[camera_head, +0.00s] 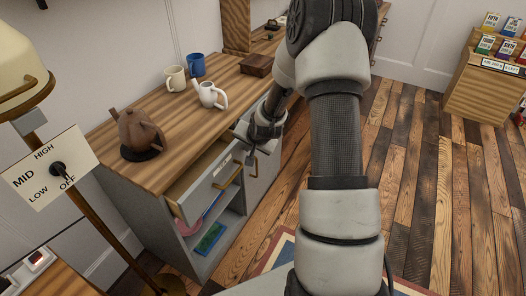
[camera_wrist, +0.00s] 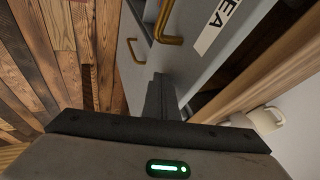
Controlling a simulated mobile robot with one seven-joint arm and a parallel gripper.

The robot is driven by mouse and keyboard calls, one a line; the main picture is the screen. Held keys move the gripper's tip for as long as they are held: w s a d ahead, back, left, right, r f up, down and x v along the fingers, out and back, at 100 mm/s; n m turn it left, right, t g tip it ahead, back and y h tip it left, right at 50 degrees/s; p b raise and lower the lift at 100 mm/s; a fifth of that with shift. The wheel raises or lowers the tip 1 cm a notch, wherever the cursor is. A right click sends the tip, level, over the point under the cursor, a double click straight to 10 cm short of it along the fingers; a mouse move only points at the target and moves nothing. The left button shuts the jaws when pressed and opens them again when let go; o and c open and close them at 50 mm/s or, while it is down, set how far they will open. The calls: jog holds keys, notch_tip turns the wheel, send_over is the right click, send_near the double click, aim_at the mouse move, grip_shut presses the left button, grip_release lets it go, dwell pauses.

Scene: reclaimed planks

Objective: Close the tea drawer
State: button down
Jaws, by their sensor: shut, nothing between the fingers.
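The tea drawer (camera_head: 204,186) is a grey drawer under the wooden counter top, standing partly open in the head view. Its front bears a white label, which reads "EA" in the wrist view (camera_wrist: 214,28), and a brass handle (camera_head: 229,176). The handle also shows in the wrist view (camera_wrist: 170,30). My gripper (camera_head: 251,157) is at the right end of the drawer front. In the wrist view its fingers (camera_wrist: 160,80) are together and empty, close to the grey front. I cannot tell whether they touch it.
An open shelf lies below the drawer. The plank floor (camera_head: 425,180) at right is clear.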

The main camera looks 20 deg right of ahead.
aim_at(234, 141)
jog(key=w+a, duration=0.1)
jog(key=w, duration=0.1)
jog(key=w+a+b, duration=0.1)
jog(key=w+a, duration=0.1)
jog(key=shift+w+a, duration=0.2)
jog(key=shift+a, duration=0.05)
jog(key=shift+w+a+r, duration=0.15)
jog(key=shift+w+a, duration=0.05)
